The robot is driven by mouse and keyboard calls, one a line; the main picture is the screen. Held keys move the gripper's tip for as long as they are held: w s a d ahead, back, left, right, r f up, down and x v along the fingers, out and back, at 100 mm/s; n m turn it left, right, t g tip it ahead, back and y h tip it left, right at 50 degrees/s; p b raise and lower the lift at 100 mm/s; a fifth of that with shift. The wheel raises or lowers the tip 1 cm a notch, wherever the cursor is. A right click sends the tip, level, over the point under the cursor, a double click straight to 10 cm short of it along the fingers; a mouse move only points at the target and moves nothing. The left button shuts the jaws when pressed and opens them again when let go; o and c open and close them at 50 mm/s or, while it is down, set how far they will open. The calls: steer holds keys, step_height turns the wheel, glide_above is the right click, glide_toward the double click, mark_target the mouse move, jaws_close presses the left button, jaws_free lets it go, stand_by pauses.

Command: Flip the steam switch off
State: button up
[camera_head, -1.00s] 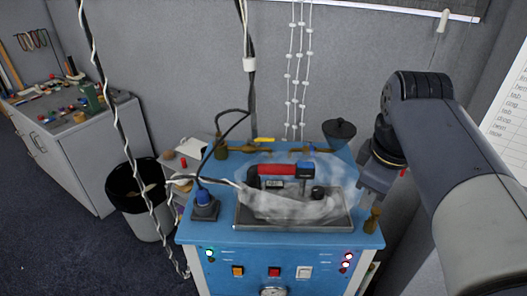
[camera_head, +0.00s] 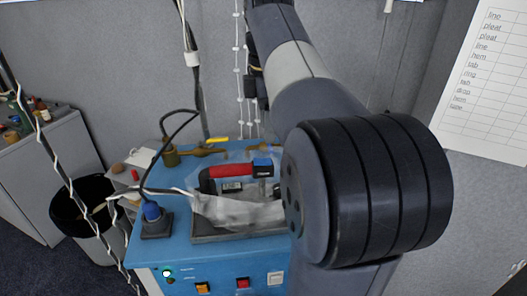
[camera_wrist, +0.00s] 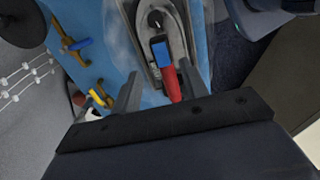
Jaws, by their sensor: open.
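The blue ironing station (camera_head: 180,255) carries a row of front switches: an orange one (camera_head: 203,287), a red one (camera_head: 243,283) and a white one (camera_head: 275,279). I cannot tell which is the steam switch; no label is readable. The iron (camera_head: 235,171), with red handle and blue end, sits on its rest, with whitish steam around it. In the wrist view, my gripper (camera_wrist: 158,70) is open and empty, its fingers spread to either side of the iron's red handle (camera_wrist: 171,84) in the picture; the distance is unclear. My arm hides the station's right part in the head view.
Brass valves (camera_head: 176,155) stand at the station's back left. A black bin (camera_head: 84,208) and hanging cables are further left. A grey partition wall closes the back.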

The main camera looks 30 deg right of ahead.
mark_target(267, 160)
step_height(267, 160, down, 7)
steer(key=shift+f, duration=0.1)
stand_by(0.4)
